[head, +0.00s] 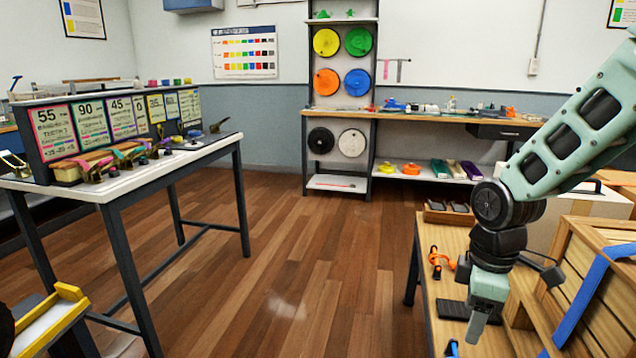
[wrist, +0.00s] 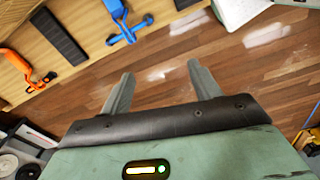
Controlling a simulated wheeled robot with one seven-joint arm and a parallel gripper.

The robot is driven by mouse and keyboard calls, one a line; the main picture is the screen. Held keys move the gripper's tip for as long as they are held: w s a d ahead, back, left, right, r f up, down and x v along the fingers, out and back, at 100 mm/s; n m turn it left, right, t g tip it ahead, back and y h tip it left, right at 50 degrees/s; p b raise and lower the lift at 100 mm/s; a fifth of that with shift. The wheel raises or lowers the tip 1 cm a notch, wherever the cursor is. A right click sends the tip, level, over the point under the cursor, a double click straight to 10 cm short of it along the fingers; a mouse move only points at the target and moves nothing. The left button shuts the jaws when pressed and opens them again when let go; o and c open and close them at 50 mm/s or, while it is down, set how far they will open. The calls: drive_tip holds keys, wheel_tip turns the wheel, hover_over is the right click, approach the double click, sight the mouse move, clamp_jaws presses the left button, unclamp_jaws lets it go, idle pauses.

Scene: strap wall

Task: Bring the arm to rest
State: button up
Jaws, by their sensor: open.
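My arm (head: 565,140) comes in from the upper right in the head view and bends down at a dark joint. My gripper (head: 478,325) hangs with its fingers pointing down, in front of the wooden table (head: 430,235) at the right. In the wrist view my gripper (wrist: 158,85) shows two grey-green fingers set apart with nothing between them. The wood floor lies beyond the fingertips.
An orange tool (head: 436,262) and a black block lie on the wooden table. A wooden crate (head: 590,265) with a blue strap (head: 590,290) stands close at the right. A blue clamp-like tool (wrist: 125,25) shows in the wrist view. The middle floor (head: 290,240) is clear.

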drive_tip(key=s+a+r+m, duration=0.2)
drive_tip(key=s+a+r, duration=0.1)
drive_tip(key=s+a, duration=0.55)
drive_tip(key=s+a+r+m, duration=0.25)
drive_tip(key=s+a, duration=0.35)
drive_tip(key=s, duration=0.5)
wheel_tip(320, 180, up, 14)
drive_tip(key=p, duration=1.4)
drive_tip(key=shift+w+d+r+p, duration=0.2)
drive_tip(key=shift+w+d+p, duration=0.05)
drive_tip(key=shift+p, duration=0.1)
